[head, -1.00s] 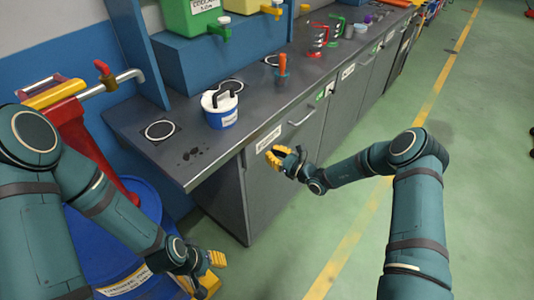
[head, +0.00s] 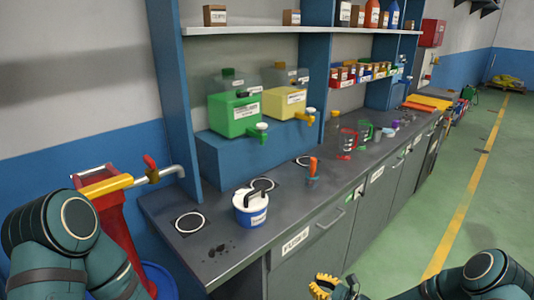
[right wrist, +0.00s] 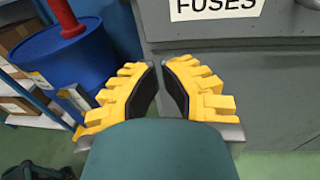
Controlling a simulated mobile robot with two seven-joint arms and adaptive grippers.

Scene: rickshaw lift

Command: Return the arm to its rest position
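My right gripper (head: 328,286) shows at the bottom edge in the head view, in front of the cabinet and below the counter edge. In the right wrist view its two yellow fingers (right wrist: 158,75) with dark pads stand apart, with nothing between them. My right arm (head: 480,275) is bent in the bottom right corner of the head view. My left arm (head: 70,235) is folded at the lower left. My left gripper is outside the picture.
A grey counter (head: 245,245) carries a white and blue tub (head: 251,210) and an orange-handled tool (head: 312,172). A red container (head: 110,215) and a blue drum (right wrist: 68,62) stand left of the counter. Green floor (head: 415,215) is open on the right.

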